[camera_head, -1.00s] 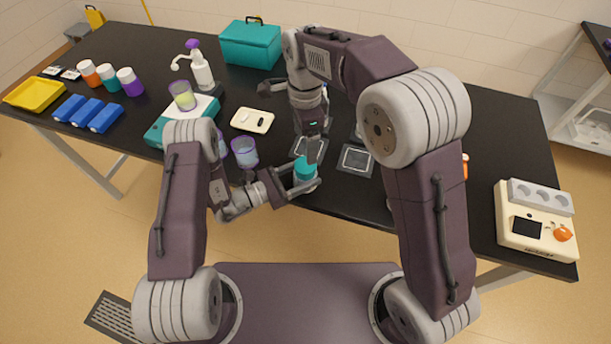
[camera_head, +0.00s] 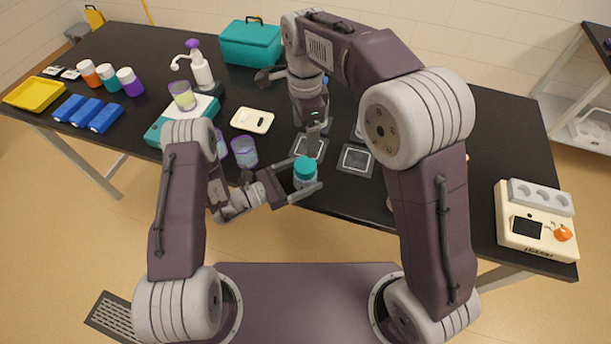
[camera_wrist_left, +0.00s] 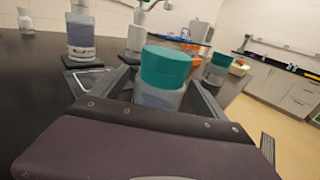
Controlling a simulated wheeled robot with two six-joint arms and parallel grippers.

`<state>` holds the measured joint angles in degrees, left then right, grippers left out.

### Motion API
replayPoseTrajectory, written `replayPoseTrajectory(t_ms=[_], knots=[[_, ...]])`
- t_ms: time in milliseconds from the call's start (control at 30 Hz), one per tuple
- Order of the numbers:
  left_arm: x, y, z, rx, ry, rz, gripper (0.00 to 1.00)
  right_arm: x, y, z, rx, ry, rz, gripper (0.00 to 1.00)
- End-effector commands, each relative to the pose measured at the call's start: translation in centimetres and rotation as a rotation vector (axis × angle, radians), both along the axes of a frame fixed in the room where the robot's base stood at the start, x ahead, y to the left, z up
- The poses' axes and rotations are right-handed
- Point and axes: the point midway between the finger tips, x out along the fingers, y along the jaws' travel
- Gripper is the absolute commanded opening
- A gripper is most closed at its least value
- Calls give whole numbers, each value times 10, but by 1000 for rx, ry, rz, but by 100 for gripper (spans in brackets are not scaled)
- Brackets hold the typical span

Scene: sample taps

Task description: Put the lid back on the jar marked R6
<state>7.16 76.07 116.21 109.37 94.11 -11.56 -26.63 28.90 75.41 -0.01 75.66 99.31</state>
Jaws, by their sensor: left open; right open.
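A jar (camera_wrist_left: 158,97) with a greyish-blue body has a teal lid (camera_head: 305,165) sitting on its top; the lid also shows large in the left wrist view (camera_wrist_left: 166,66). No R6 mark can be read. The jar stands near the table's front edge. My left gripper (camera_head: 308,176) is open, with one finger on each side of the jar; whether they touch it cannot be told. My right gripper (camera_head: 314,128) is open, empty and behind the jar, apart from the lid.
A cream dish (camera_head: 252,120) lies behind.

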Motion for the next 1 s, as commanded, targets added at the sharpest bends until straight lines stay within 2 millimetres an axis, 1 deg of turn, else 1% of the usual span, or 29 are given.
replayPoseTrajectory(t_ms=[300, 433, 600, 1000], knots=[[-25, 54, -2, 0, 0, 7, 84, 0, 0, -12, 0, 0, 0, 82], [-34, 70, -1, -1, 0, 6, 84, 0, 0, -15, 0, 0, 0, 82], [-39, 78, 0, 0, 0, 1, 84, 0, 0, -16, 0, 0, 0, 82], [-39, 78, 0, 0, 0, 0, 84, 0, 0, -15, 0, 0, 0, 82]])
